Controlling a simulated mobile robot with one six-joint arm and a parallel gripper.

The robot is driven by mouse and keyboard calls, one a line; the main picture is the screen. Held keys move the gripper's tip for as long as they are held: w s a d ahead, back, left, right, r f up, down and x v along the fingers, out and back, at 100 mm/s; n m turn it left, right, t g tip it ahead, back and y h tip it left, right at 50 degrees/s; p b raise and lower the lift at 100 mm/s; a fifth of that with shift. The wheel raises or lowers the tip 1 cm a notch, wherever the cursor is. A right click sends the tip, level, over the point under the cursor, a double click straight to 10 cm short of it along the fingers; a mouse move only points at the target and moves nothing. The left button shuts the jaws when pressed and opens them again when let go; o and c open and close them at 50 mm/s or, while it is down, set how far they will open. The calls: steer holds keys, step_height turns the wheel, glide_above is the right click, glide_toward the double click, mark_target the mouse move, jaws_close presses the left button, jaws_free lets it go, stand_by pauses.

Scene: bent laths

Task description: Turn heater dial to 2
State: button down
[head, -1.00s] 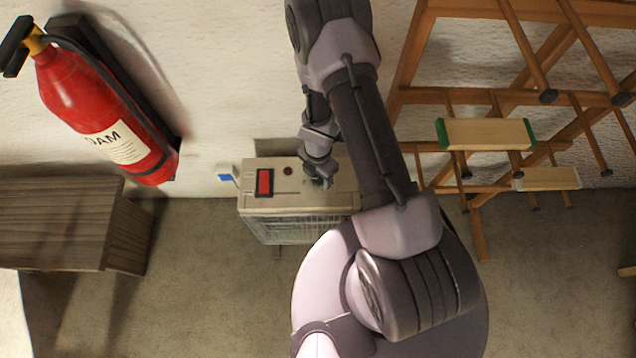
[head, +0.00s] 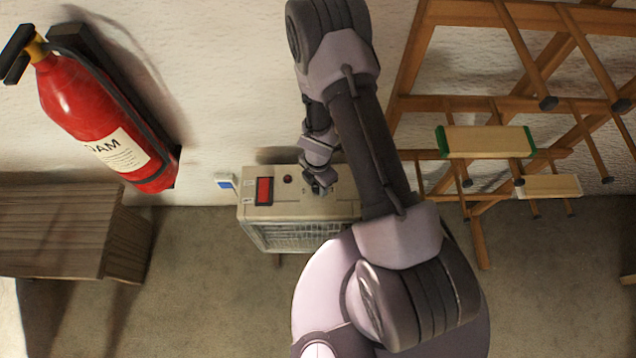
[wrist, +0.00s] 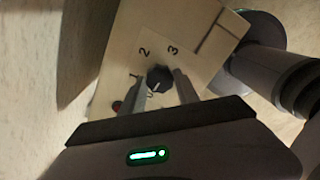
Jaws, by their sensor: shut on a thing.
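The heater (head: 300,236) stands on the floor against the wall, with a beige top panel. In the wrist view its dial (wrist: 159,78) is a dark knob with a light pointer mark, with the numbers 2 and 3 printed beyond it. The pointer mark faces the lower left, away from the 2 and 3, near a partly hidden marking. My gripper (wrist: 160,88) is shut on the dial, one finger on each side. In the head view my gripper (head: 320,184) is over the right part of the heater top, and it hides the dial.
A red rocker switch (head: 264,190) and a small dark red lamp (head: 287,179) are on the heater top. A fire extinguisher (head: 95,110) hangs on the wall at left above a wooden cabinet (head: 60,230). Wooden racks (head: 485,140) stand at right.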

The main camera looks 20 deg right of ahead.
steer(key=m, duration=1.1)
steer(key=shift+m, duration=0.3)
steer(key=m, duration=1.1)
stand_by(0.4)
steer(key=c, duration=0.9)
jaws_free()
